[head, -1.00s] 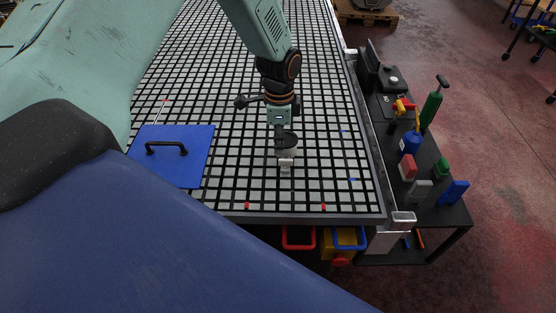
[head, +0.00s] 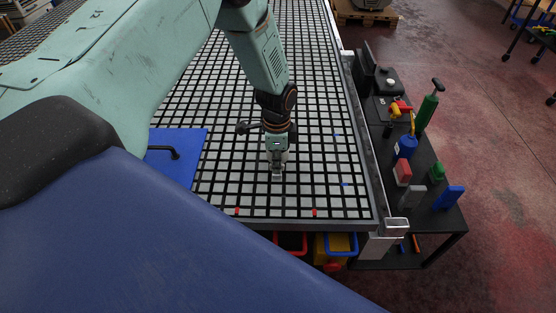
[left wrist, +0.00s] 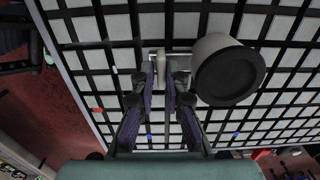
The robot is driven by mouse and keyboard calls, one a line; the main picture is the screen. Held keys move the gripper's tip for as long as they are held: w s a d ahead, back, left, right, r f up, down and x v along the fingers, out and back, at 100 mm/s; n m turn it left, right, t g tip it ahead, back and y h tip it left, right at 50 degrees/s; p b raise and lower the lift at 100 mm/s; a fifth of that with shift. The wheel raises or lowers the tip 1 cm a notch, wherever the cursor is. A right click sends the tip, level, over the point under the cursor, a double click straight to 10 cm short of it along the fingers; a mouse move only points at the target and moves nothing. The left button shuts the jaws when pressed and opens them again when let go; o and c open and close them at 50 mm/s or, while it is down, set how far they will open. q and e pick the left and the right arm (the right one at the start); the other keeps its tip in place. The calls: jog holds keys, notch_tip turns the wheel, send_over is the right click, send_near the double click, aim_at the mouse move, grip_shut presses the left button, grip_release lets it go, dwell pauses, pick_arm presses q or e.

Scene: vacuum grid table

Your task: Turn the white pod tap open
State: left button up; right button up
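The white pod (left wrist: 211,45) shows in the left wrist view as a pale cylinder with a dark round end, just right of my left gripper (left wrist: 160,75). A metal tap fitting (left wrist: 183,56) runs sideways from the pod to the fingertips. A pale upright tap handle (left wrist: 160,68) lies between the two fingers, which are close together. I cannot tell whether they press on it. In the head view my left gripper (head: 277,172) points down at the table's near part and hides most of the pod. My right gripper is not in view.
The grid table (head: 215,190) is largely clear around the gripper. A blue plate (head: 180,165) with a black handle lies to its left. A dark side bench (head: 425,215) with bottles and coloured blocks stands right. Red and blue bins (head: 335,243) sit below the front edge.

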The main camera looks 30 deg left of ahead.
pick_arm(q)
jog(key=shift+c, duration=0.8)
grip_shut()
jog(key=n+p, duration=0.1)
jog(key=n, duration=0.2)
jog(key=shift+n, duration=0.4)
jog(key=n+p, duration=0.1)
jog(key=n, duration=0.3)
jog(key=shift+n, duration=0.3)
jog(key=n+p, duration=0.1)
jog(key=n, duration=0.4)
jog(key=shift+n+p, duration=0.75)
jog(key=shift+n, duration=1.45)
jog(key=shift+f, duration=0.1)
